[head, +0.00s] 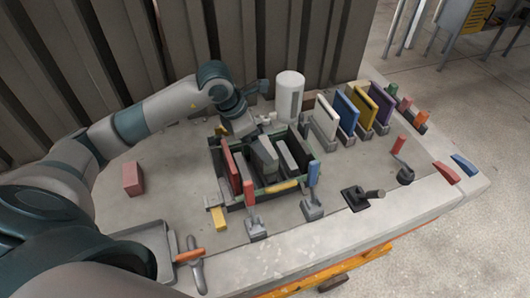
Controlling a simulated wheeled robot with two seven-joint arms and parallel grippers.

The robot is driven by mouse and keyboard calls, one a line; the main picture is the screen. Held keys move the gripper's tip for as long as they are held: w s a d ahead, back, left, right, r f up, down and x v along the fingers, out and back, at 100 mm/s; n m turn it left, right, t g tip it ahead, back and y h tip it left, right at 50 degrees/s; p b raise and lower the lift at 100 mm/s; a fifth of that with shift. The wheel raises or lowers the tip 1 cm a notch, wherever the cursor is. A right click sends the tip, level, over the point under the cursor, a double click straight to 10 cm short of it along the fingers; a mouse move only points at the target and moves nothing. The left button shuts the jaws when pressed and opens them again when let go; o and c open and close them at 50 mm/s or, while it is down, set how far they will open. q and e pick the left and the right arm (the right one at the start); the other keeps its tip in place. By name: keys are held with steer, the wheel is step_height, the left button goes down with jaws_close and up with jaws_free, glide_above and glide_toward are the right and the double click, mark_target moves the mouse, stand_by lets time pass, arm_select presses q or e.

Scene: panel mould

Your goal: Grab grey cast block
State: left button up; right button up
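A dark green mould box (222,182) stands on the grey table. Upright grey blocks stand inside it: a larger greenish-grey one (265,157) in the middle and a lighter grey one (286,155) to its right. I cannot tell for sure which is the cast block. A red panel (231,163) stands along the box's left side. My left gripper (243,127) is at the back left edge of the box, behind the grey blocks and apart from them as far as I can see. Its fingers are too small and dark to read. My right gripper is not in view.
A white cylinder (289,97) stands behind the box. White, blue, yellow and purple panels (350,111) stand in holders to the right. Clamps with red (249,192) and blue (313,174) handles stand at the front. A red brick (133,179) lies left, with clear table around it.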

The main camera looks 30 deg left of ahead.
arm_select(q)
steer(key=shift+d+f+p, duration=0.25)
steer(key=shift+p, duration=0.1)
steer(key=shift+p+x, duration=0.55)
steer(key=shift+x, duration=0.55)
steer(key=shift+w+d+f, duration=0.1)
steer(key=shift+w+f, duration=0.15)
steer(key=shift+f, duration=0.45)
steer(key=shift+c, duration=0.3)
steer(key=c, duration=1)
